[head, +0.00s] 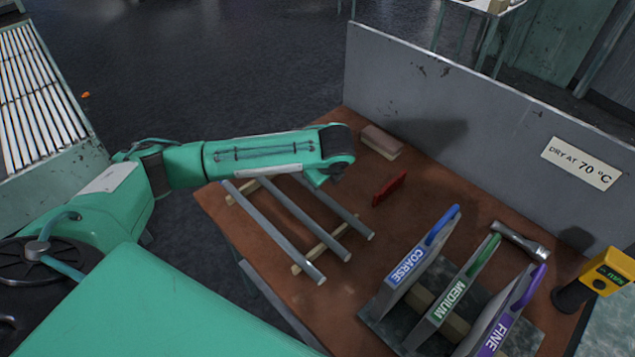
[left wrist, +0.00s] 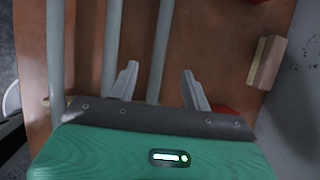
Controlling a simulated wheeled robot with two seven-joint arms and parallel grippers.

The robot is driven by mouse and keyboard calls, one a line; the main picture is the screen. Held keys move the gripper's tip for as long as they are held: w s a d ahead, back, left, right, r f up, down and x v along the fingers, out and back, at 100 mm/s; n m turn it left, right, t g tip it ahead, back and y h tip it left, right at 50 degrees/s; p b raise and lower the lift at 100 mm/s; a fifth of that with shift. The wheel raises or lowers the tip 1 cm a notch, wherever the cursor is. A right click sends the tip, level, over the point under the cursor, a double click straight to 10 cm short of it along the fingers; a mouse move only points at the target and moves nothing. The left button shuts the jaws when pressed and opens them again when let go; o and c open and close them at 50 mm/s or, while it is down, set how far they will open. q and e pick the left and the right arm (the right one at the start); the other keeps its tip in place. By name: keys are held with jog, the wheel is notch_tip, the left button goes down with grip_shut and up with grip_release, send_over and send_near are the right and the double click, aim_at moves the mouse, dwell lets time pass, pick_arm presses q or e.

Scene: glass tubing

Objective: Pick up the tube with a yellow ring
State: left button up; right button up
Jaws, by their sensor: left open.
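Three long grey tubes lie side by side across two pale wooden rails on the brown table: a left tube (head: 273,235), a middle tube (head: 305,220) and a right tube (head: 345,213). I see no yellow ring on any of them. My left gripper (left wrist: 160,70) is open over the tubes. In the left wrist view the right tube (left wrist: 162,40) runs between its two fingers; the height gap is not clear. The middle tube (left wrist: 112,40) and left tube (left wrist: 55,60) lie left of the fingers. In the head view my wrist hides the right tube's far end. My right gripper is not in view.
A red object (head: 389,189) and a brownish block (head: 381,142) lie right of the tubes. A rack with COARSE (head: 405,265), MEDIUM and FINE panels stands at the front right. A grey wall (head: 470,100) with a DRY AT 70 °C sign closes the back.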

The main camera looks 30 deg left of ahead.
pick_arm(q)
jog(key=p+x, duration=0.2)
jog(key=x, duration=0.5)
jog(key=shift+a, duration=0.15)
jog(key=p+x, duration=0.1)
jog(key=x, duration=0.2)
jog(key=shift+w+a, duration=0.15)
jog(key=shift+w, duration=0.05)
jog(key=shift+w+a+f, duration=0.15)
jog(key=shift+f, duration=0.5)
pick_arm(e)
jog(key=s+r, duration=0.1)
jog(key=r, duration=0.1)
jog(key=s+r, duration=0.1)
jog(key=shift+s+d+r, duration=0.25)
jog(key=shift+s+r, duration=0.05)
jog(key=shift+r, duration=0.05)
pick_arm(q)
jog(key=shift+c, duration=0.4)
grip_shut()
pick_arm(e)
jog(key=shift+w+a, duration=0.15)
